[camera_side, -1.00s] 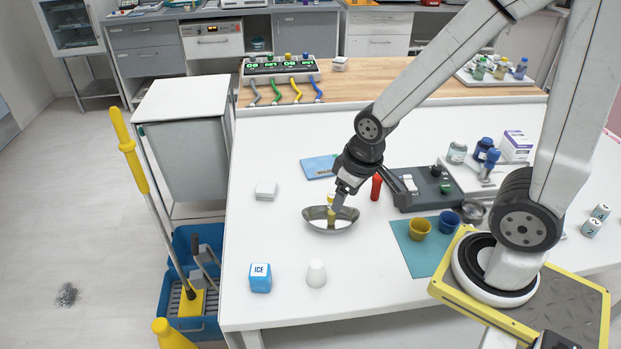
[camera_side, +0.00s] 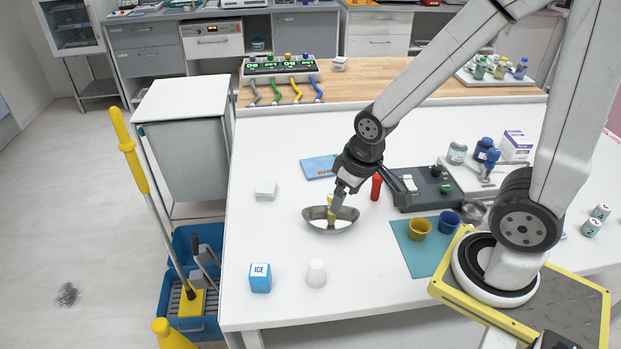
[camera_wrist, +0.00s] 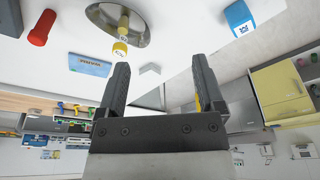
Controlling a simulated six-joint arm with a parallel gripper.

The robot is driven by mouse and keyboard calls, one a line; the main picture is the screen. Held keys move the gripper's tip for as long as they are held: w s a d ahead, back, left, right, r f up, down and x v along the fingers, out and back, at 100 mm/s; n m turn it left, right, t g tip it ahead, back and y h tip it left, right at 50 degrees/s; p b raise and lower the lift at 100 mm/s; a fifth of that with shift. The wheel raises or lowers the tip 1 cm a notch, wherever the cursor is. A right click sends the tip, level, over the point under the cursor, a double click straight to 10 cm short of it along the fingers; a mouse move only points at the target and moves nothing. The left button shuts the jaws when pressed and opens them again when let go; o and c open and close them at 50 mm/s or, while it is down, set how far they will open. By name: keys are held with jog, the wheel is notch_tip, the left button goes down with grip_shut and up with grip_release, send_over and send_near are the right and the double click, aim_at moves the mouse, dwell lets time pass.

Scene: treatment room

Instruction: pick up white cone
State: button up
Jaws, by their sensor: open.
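The white cone (camera_side: 316,273) stands upright on the white table near its front edge, just right of a blue and white ICE box (camera_side: 260,278). I cannot make the cone out in the wrist view. My gripper (camera_side: 336,202) is over the metal bowl (camera_side: 346,224), behind and above the cone and well apart from it. In the wrist view my gripper (camera_wrist: 160,66) has its two fingers spread with nothing between them.
A red cylinder (camera_side: 376,186) and a dark device (camera_side: 422,188) stand right of the bowl. Yellow (camera_side: 420,229) and blue (camera_side: 448,222) cups stand on a teal mat (camera_side: 412,262). A white stack (camera_side: 265,190) lies left. The table around the cone is mostly clear.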

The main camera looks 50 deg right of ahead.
aim_at(320, 267)
jog(key=s+a+f+m+g+y, duration=0.4)
jog(key=s+f+m+g+y, duration=0.35)
jog(key=s, duration=0.25)
jog(key=w+a+f+m+t+y, duration=0.1)
jog(key=m+t+y, duration=0.2)
jog(key=m, duration=0.1)
jog(key=w+a+f+m+t+y, duration=0.1)
jog(key=w+m+t+y, duration=0.1)
jog(key=m+t+y, duration=0.1)
jog(key=w+a+f+m+t+y, duration=0.1)
jog(key=f+m+t+y, duration=0.1)
jog(key=m, duration=0.3)
jog(key=shift+w+a+t+y, duration=0.15)
jog(key=shift+w+t+y, duration=0.15)
jog(key=shift+t+y, duration=0.25)
jog(key=d+f+m+t+h, duration=0.1)
jog(key=m+t, duration=0.1)
jog(key=w+d+f+m+t+h, duration=0.1)
jog(key=m+t, duration=0.1)
jog(key=t, duration=0.1)
jog(key=w+d+f+m+t+h, duration=0.1)
jog(key=m+t, duration=0.2)
jog(key=shift+w+d+f, duration=0.1)
jog(key=shift+w+f, duration=0.05)
jog(key=shift+f, duration=0.15)
jog(key=shift+d+f+m+t+h, duration=0.4)
jog(key=shift+m+t+h, duration=0.2)
jog(key=shift+h, duration=0.2)
jog(key=shift+w, duration=0.1)
